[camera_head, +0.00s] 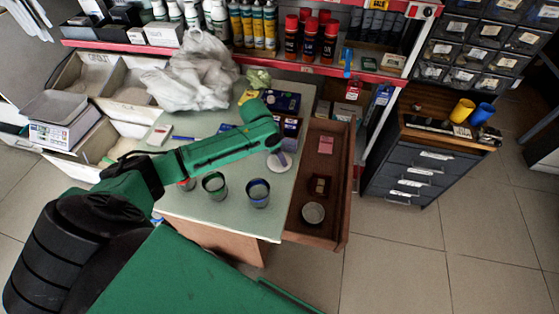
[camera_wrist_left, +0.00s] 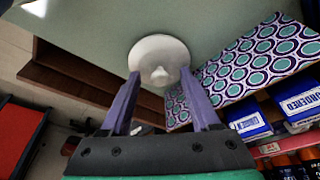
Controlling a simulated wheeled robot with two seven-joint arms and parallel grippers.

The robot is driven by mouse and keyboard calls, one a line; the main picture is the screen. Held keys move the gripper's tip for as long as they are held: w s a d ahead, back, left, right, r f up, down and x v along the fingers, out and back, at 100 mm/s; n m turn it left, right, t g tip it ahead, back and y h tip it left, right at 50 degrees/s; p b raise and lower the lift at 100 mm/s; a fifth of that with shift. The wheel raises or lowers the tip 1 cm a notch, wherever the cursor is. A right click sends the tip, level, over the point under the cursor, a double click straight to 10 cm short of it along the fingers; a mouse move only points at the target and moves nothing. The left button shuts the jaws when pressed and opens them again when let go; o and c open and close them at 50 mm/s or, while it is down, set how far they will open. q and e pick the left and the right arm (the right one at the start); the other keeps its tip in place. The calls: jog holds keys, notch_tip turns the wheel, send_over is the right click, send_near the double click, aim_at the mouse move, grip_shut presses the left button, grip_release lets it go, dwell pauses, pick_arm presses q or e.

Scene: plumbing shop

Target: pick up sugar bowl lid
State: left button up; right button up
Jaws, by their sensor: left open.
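The sugar bowl lid (camera_head: 285,165) is a white round disc on the pale green tabletop, right of centre, close to the table's right edge. In the left wrist view the lid (camera_wrist_left: 157,50) shows a small knob in its middle. My left gripper (camera_wrist_left: 160,75) is open, its two purple fingers reaching toward the lid with their tips at its near rim, one on each side of the knob. I cannot tell whether they touch it. In the head view the left gripper (camera_head: 279,158) hangs over the lid and partly hides it. My right gripper is not in view.
Two dark-rimmed cups (camera_head: 258,193) (camera_head: 215,186) stand left of and nearer than the lid. An open wooden drawer (camera_head: 325,215) along the table's right holds a round tin. A patterned box (camera_wrist_left: 245,65) stands close to the fingers. A plastic bag (camera_head: 195,75) lies behind.

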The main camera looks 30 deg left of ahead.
pick_arm(q)
grip_shut()
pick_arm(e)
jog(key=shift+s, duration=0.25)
pick_arm(q)
jog(key=shift+r, duration=0.15)
